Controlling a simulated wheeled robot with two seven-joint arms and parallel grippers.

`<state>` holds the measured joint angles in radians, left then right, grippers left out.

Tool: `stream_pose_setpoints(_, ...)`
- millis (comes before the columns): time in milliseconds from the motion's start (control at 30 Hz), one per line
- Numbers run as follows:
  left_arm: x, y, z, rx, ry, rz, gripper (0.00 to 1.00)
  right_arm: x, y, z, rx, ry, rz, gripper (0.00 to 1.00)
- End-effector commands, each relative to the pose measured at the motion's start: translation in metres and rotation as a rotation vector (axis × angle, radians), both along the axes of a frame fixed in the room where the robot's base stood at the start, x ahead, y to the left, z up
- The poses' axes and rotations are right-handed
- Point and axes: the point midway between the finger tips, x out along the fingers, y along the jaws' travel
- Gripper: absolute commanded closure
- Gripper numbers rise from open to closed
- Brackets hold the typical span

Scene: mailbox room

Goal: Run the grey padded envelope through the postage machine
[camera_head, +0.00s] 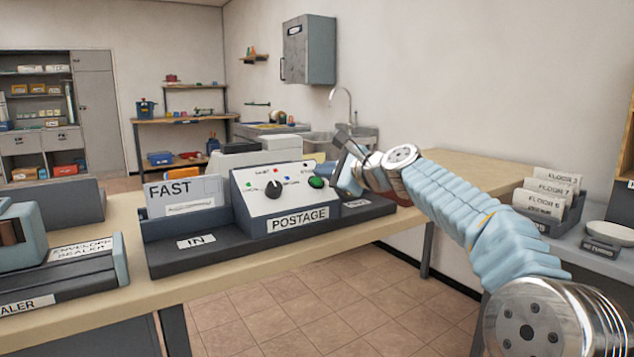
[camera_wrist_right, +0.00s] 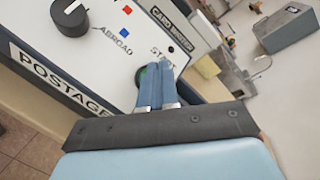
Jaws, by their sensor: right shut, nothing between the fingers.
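The postage machine (camera_head: 277,203) stands on the long bench, with a dark knob (camera_head: 272,188) and a green START button (camera_head: 316,182) on its sloped white face. A grey envelope marked FAST (camera_head: 184,189) stands on edge in the IN side at the left of the machine. My right gripper (camera_head: 335,177) is shut and empty at the right end of the face, beside the green button. In the right wrist view its fingertips (camera_wrist_right: 158,68) partly cover the green button; I cannot tell whether they touch it. My left gripper is out of view.
An envelope sealer (camera_head: 78,252) sits on the bench left of the machine. The machine's right-hand tray (camera_head: 358,206) is partly behind my right arm. A rack of floor cards (camera_head: 548,200) and a small scale (camera_head: 602,235) stand at the right.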

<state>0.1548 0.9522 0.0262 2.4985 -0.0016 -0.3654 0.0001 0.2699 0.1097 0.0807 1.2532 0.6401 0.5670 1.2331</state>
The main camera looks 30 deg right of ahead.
Motion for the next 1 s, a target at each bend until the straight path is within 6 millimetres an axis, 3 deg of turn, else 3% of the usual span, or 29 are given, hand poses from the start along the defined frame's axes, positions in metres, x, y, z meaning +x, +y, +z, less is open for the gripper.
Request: stream_pose_setpoints(1000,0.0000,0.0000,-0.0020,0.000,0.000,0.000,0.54,0.0049,0.0003,-0.0071,-0.001,0.000,0.000,1.00)
